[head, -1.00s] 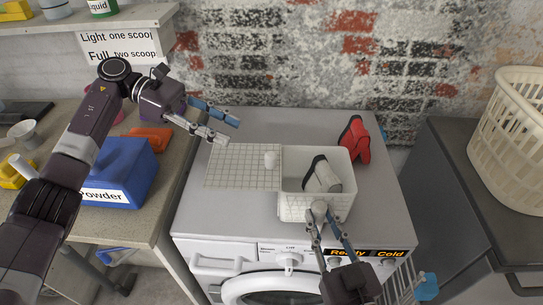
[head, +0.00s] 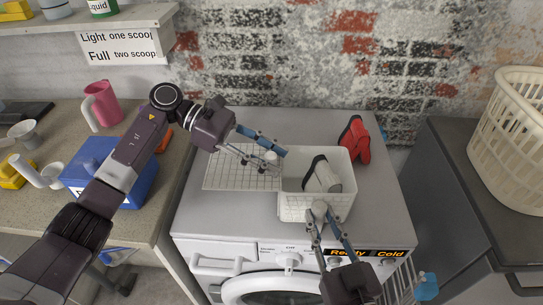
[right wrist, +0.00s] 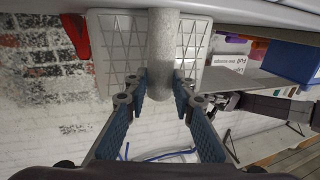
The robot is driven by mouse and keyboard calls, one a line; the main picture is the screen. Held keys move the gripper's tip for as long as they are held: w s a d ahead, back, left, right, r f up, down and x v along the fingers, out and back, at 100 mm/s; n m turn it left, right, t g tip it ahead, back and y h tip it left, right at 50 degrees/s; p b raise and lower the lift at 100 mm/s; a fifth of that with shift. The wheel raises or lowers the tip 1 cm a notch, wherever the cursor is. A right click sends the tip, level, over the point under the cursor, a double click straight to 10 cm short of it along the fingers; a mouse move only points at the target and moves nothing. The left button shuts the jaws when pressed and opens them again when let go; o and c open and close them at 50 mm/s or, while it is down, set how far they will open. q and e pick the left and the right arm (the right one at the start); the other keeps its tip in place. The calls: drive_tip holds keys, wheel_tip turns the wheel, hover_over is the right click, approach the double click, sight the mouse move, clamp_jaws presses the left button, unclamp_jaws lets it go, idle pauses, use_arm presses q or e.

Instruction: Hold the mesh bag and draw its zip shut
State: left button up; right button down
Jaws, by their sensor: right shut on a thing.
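The white mesh bag (head: 316,204) sits on top of the washing machine. Its box-like body is open at the top, with a rolled light-and-dark item (head: 322,175) inside. Its gridded flap (head: 225,170) lies spread out to the left. A small white knob (head: 271,157) stands on the flap near the body. My left gripper (head: 282,162) is open over the flap, its fingers on either side of the knob, with a gap visible. My right gripper (head: 320,214) is shut on a pale grey round tab (right wrist: 163,50) at the bag's front. The bag's mesh shows behind it in the right wrist view.
A red object (head: 354,139) stands behind the bag at the right. A blue powder box (head: 120,185) and a pink jug (head: 102,103) stand on the left counter. A cream basket (head: 510,140) is at the far right. The machine top is otherwise mostly clear.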

use_arm(q)
clamp_jaws()
idle(0.3)
drive_tip(key=shift+d, duration=0.1)
drive_tip(key=d, duration=1.6)
drive_tip(key=shift+w+d, duration=0.25)
drive_tip(key=shift+d, duration=0.15)
use_arm(e)
drive_tip(key=shift+a, duration=0.1)
use_arm(q)
unclamp_jaws()
